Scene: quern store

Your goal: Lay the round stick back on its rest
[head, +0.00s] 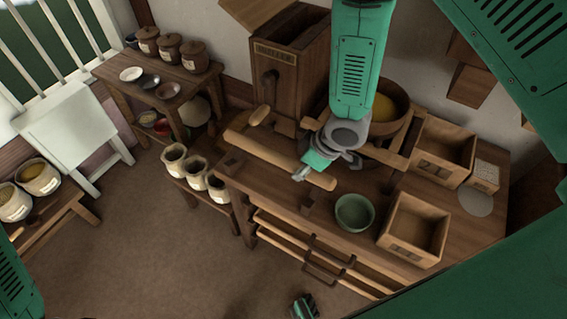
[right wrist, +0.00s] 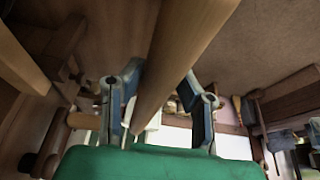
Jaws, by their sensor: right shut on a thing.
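The round stick (head: 270,155) is a long pale wooden rod, slanting above the front of the workbench. My right gripper (head: 312,168) is shut on it nearer its right end. In the right wrist view the stick (right wrist: 183,55) runs between the two fingers of the right gripper (right wrist: 165,108). Two small dark wooden blocks on the bench front, a left one (head: 233,163) and a right one (head: 309,202), look like the rest; the stick is not lying in them. A small green and dark part at the bottom edge may be my left gripper (head: 303,307); its jaws are unclear.
The workbench (head: 275,192) also bears a green bowl (head: 354,212), an open wooden box (head: 414,229), another box (head: 443,150) and a tall wooden bin (head: 290,60). Several pale pots stand left of it.

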